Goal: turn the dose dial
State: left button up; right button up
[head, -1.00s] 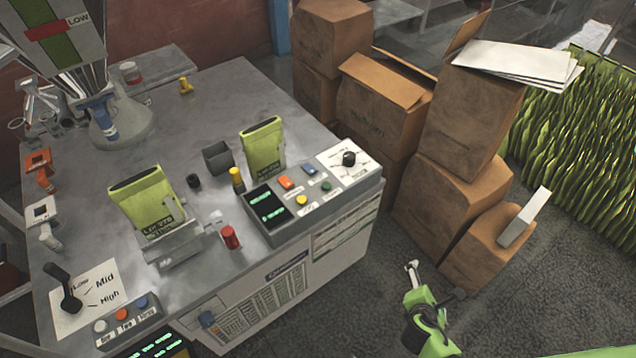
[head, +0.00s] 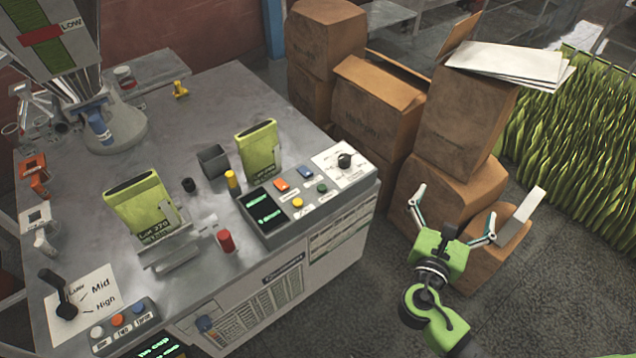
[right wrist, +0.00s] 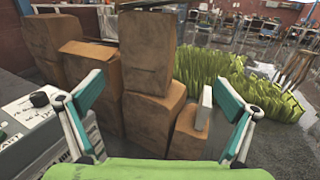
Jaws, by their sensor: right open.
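A black dial knob (head: 345,160) sits on a white marked plate at the right end of the control panel (head: 285,222). It also shows at the left of the right wrist view (right wrist: 39,99). A second black lever-like dial (head: 65,300) stands on a white plate marked Low, Mid and High at the machine's front left. My right gripper (head: 452,208) is open and empty, right of the machine and in front of the cardboard boxes, apart from both dials. Its two spread fingers frame the boxes in the right wrist view (right wrist: 158,105). My left gripper is not in view.
Stacked cardboard boxes (head: 452,120) stand right of the machine, with white sheets (head: 505,62) on top. Green pouches (head: 142,207) stand on the metal table (head: 110,185). A red cylinder (head: 226,240) and a yellow one (head: 232,182) stand near the panel. Grey floor lies in front.

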aim_at(344, 159)
jog(key=i+l+u, duration=0.3)
jog(key=l+u, duration=0.25)
jog(key=l, duration=0.2)
jog(key=i+l+u, duration=0.3)
jog(key=l, duration=0.15)
jog(key=l+u, duration=0.3)
jog(key=l, duration=0.15)
